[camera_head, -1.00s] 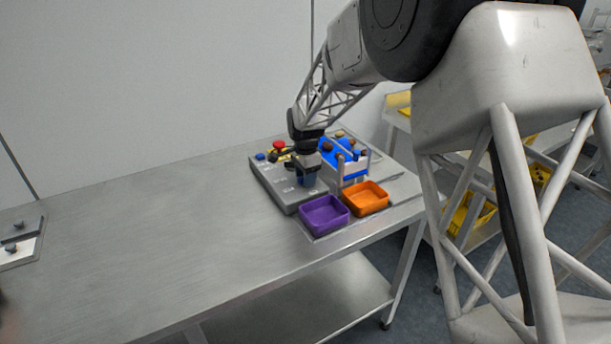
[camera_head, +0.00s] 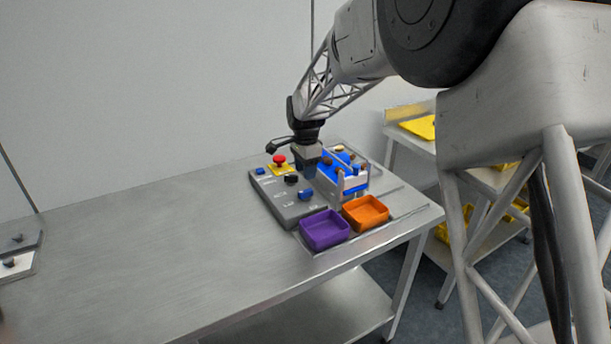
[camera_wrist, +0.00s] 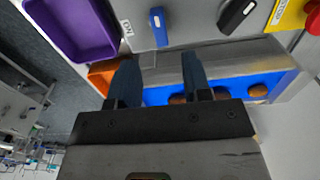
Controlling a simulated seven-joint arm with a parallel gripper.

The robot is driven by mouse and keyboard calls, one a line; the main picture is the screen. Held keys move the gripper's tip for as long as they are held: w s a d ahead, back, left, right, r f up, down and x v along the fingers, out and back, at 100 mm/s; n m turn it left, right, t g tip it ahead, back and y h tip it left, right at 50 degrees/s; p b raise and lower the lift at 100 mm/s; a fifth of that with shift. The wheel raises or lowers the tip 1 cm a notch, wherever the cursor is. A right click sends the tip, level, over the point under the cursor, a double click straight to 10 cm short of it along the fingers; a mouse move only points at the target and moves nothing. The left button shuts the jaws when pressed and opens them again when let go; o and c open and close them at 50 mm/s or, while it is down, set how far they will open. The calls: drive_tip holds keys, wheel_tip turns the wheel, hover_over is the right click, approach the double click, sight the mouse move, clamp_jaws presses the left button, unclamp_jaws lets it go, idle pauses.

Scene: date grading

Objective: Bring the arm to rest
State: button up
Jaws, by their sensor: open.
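My gripper (camera_head: 309,168) hangs from the arm above the grey control panel, beside the blue and white date fixture (camera_head: 352,186). In the wrist view my gripper (camera_wrist: 160,82) has its two blue fingers apart with nothing between them. The fixture (camera_wrist: 220,93) shows behind and beside the fingers there, with several brown dates on its blue part. In the head view my gripper hides part of the fixture and panel.
The control panel (camera_head: 282,204) carries a red button (camera_head: 280,160), a black knob and a blue knob (camera_head: 306,194). A purple bin (camera_head: 325,230) and an orange bin (camera_head: 366,213) stand at the table's right end.

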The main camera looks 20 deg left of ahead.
drive_tip(key=shift+r, duration=0.1)
idle(0.3)
drive_tip(key=s+d+r+n, duration=0.1)
drive_tip(key=s+d+r, duration=0.4)
drive_tip(key=d, duration=0.4)
drive_tip(key=s+d+r+n+t, duration=0.1)
drive_tip(key=s+d+r+n, duration=0.15)
drive_tip(key=s+d, duration=0.45)
drive_tip(key=s+d+r+n, duration=0.1)
drive_tip(key=s+d+r, duration=0.4)
drive_tip(key=d, duration=0.5)
drive_tip(key=s+d+f+n, duration=0.1)
drive_tip(key=s+d, duration=0.4)
drive_tip(key=s, duration=0.4)
drive_tip(key=s+d+n+t, duration=0.1)
drive_tip(key=s+d+n, duration=0.1)
drive_tip(key=s+d, duration=0.3)
drive_tip(key=s+d+f+n, duration=0.1)
drive_tip(key=s+d, duration=0.4)
drive_tip(key=s, duration=0.8)
drive_tip(key=shift+d+f+t, duration=0.2)
drive_tip(key=shift+f+t, duration=0.1)
drive_tip(key=shift+f, duration=0.05)
